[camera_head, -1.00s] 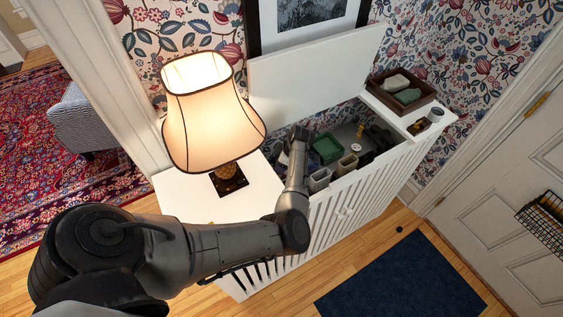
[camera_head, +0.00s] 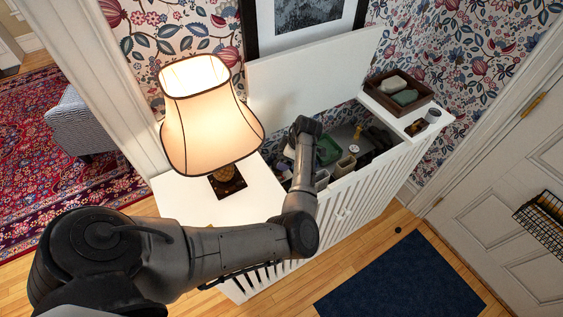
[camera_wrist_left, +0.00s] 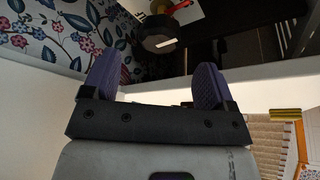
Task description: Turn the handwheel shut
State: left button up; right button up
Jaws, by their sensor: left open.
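I cannot clearly make out a handwheel in either view. The open white cabinet (camera_head: 345,208) holds several small items, among them a small brass-coloured piece (camera_head: 357,132); the handwheel may be among the dark shapes there or behind my arm. My left arm reaches into the cabinet in the head view, its wrist hiding part of the inside and its fingers out of sight there. In the left wrist view my left gripper (camera_wrist_left: 157,68) is open, with two purple pads well apart and nothing between them. A dark round object (camera_wrist_left: 157,35) lies beyond the fingertips.
A lit lamp (camera_head: 211,115) stands on the cabinet's left top, close to my arm. The raised white lid (camera_head: 310,80) leans behind the opening. A brown tray (camera_head: 400,93) sits on the right top. A dark blue mat (camera_head: 400,282) lies on the floor in front.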

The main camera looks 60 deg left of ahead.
pick_arm(q)
jog(key=v, duration=0.8)
dwell(0.5)
